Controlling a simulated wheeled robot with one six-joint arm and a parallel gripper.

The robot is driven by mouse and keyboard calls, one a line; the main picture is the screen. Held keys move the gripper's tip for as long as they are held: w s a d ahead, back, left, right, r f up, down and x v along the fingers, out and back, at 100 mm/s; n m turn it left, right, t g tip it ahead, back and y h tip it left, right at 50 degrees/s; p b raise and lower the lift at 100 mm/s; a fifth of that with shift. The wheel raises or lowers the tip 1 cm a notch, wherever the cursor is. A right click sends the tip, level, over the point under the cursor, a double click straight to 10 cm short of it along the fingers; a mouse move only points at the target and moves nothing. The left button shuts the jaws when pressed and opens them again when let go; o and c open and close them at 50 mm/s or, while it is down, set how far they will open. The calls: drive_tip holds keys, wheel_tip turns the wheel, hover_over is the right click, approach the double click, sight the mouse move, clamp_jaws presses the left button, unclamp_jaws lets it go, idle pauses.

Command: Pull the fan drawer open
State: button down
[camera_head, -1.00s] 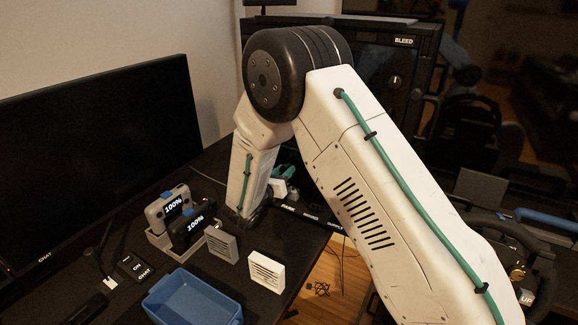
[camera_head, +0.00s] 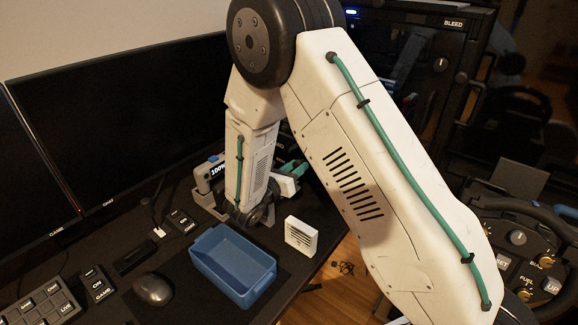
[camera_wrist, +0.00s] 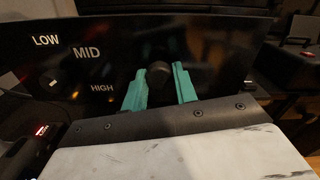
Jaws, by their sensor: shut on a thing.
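The fan drawer's dark front (camera_wrist: 118,62) fills the upper left and middle of the wrist view, with LOW, MID and HIGH in white letters and a small dial (camera_wrist: 50,85) on the left. A round black knob (camera_wrist: 158,75) stands out from it. My gripper (camera_wrist: 160,78) has its two teal fingers on either side of this knob and is shut on it. In the head view my gripper (camera_head: 290,175) shows only as teal and white pieces behind my arm. The drawer is mostly hidden there, so I cannot tell how far out it is.
A blue tray (camera_head: 245,293) and a white vented block (camera_head: 301,237) lie on the desk near my wrist. A battery charger holder (camera_head: 203,200) stands close beside my forearm. Monitors (camera_head: 120,110) stand at left, a steering wheel (camera_head: 520,245) at right.

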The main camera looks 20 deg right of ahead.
drive_tip(key=shift+a, duration=0.25)
drive_tip(key=shift+a, duration=0.1)
drive_tip(key=c, duration=1.1)
unclamp_jaws()
drive_tip(key=shift+a, duration=0.2)
drive_tip(key=shift+s+d, duration=0.1)
drive_tip(key=shift+d, duration=0.1)
drive_tip(key=v, duration=0.8)
